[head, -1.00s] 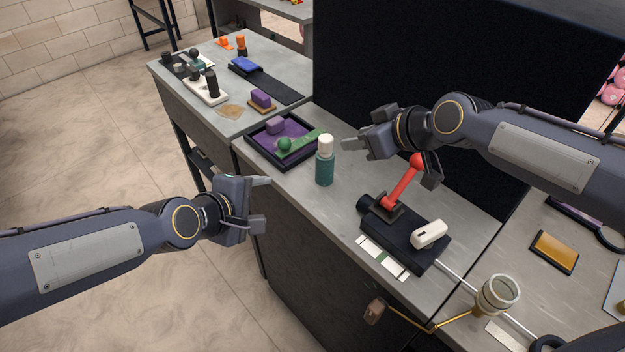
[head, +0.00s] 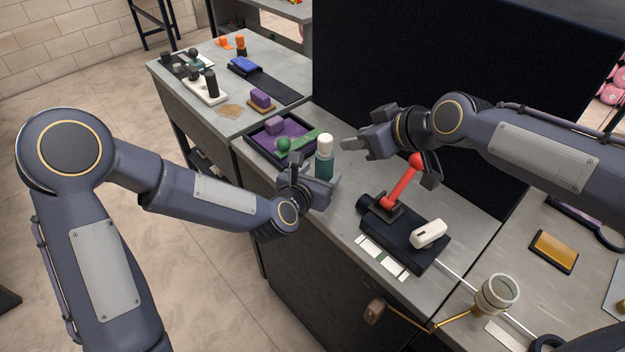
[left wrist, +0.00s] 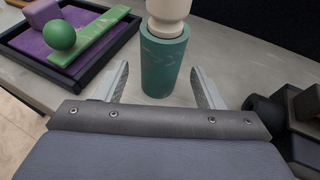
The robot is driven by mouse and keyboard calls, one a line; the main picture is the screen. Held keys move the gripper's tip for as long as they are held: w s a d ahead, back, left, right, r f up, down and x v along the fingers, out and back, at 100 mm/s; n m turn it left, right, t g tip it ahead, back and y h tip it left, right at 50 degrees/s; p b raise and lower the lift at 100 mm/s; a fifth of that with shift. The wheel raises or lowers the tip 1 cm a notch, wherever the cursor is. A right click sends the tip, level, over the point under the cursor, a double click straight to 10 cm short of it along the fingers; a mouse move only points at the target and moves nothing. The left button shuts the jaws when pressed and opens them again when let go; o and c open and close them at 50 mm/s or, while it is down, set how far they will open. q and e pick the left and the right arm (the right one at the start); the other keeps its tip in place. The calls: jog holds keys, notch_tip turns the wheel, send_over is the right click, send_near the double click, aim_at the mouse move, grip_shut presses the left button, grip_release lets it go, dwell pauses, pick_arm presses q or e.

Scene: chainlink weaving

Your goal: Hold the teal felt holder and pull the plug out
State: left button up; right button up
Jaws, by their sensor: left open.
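The teal felt holder (head: 325,165) stands upright on the grey counter, with the cream plug (head: 325,143) seated in its top. In the left wrist view the holder (left wrist: 163,68) is ahead, centred between my two finger directions, with the plug (left wrist: 168,14) cut off by the top edge. My left gripper (head: 322,172) is open, low and close in front of the holder, with a visible gap on each side of it. It hides the holder's lower part in the head view. My right gripper (head: 365,130) looks open and empty, to the right of the plug and apart from it.
A black tray (head: 250,150) with a purple lining, a green ball and a green bar lies left of the holder. A black base with a red lever (head: 402,185) and a white block (head: 429,234) stands to the right. A tall black panel (head: 450,60) rises behind.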

aim_at(320, 173)
pick_arm(q)
jog(key=shift+x, duration=1.7)
jog(key=c, duration=0.3)
jog(key=c, duration=0.9)
jog(key=shift+o, duration=0.2)
